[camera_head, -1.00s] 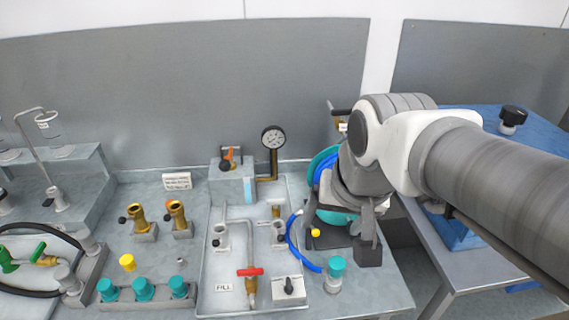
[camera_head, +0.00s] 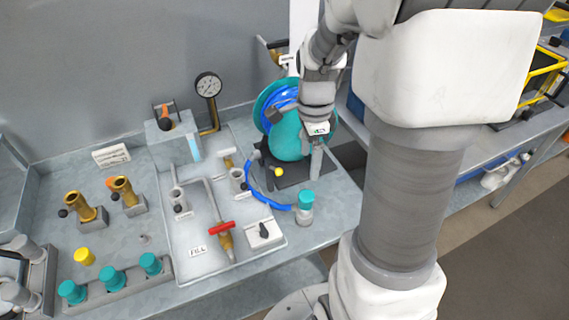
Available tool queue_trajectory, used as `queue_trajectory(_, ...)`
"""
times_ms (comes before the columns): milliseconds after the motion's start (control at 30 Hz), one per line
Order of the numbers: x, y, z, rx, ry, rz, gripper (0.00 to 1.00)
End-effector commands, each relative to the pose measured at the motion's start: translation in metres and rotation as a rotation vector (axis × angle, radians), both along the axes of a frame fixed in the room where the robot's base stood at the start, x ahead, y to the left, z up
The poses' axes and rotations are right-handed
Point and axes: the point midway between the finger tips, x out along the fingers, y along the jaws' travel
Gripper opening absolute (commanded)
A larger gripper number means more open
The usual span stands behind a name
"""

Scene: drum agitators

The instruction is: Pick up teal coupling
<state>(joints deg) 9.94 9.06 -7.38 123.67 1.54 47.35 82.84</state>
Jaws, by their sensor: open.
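A teal coupling (camera_head: 306,200) stands upright on a small grey base at the right front of the bench, beside the end of a blue hose. Several similar teal caps sit in a grey rack at the left front, such as the teal cap (camera_head: 150,263). My gripper (camera_head: 293,165) hangs in front of the teal drum (camera_head: 290,135). It appears above and behind the coupling, apart from it. Its jaws are open with nothing seen between them. Part of the drum is hidden by my arm.
A metal tray (camera_head: 196,262) holds pipes and a red-handled valve (camera_head: 221,228) left of the coupling. A blue hose (camera_head: 268,199) curves close by. Brass fittings (camera_head: 124,190), a yellow cap (camera_head: 84,256) and a gauge (camera_head: 208,86) stand farther left.

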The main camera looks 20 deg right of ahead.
Motion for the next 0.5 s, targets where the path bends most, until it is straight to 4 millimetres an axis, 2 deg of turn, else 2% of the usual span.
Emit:
queue_trajectory(100,-0.002,0.000,-0.028,0.002,0.008,0.001,0.84)
queue_trajectory(300,-0.002,0.000,-0.070,0.002,0.007,0.001,0.84)
queue_trajectory(500,-0.001,0.000,-0.096,0.002,0.003,0.003,0.84)
